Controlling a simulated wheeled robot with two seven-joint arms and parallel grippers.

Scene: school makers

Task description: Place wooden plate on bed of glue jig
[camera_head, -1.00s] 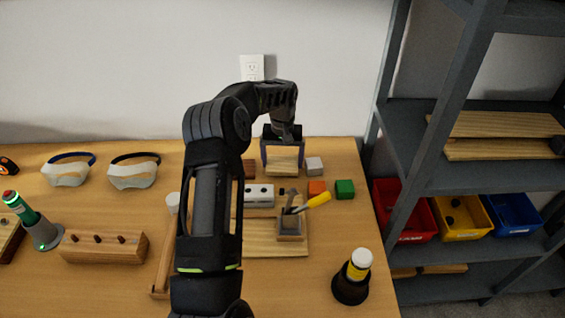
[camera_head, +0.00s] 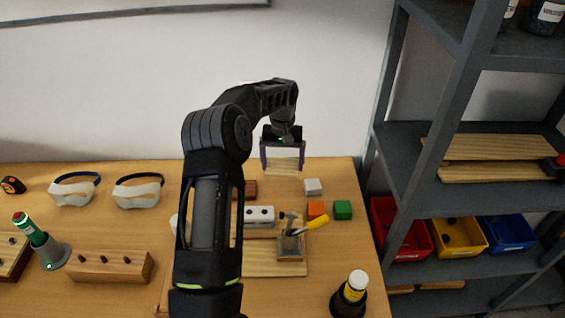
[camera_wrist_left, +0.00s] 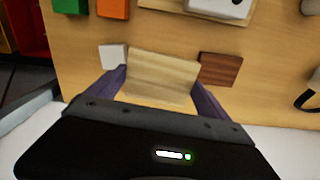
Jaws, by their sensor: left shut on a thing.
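My left gripper (camera_head: 282,158) is shut on a light wooden plate (camera_head: 283,166), held by its two side edges above the back edge of the table. In the left wrist view the plate (camera_wrist_left: 160,76) sits between the purple fingers. The apparent glue jig is a flat wooden board (camera_head: 262,262) with a toggle clamp (camera_head: 291,242) with a yellow handle, nearer the front of the table. My left arm hides the jig's left part. The plate is behind the jig and apart from it. My right gripper is out of view.
White (camera_head: 313,187), orange (camera_head: 317,210), green (camera_head: 342,210) and brown blocks (camera_head: 250,189) lie around a white holed block (camera_head: 259,216). A dark bottle (camera_head: 350,296) stands front right. Goggles (camera_head: 139,192) lie left. A grey shelf (camera_head: 411,165) stands right of the table.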

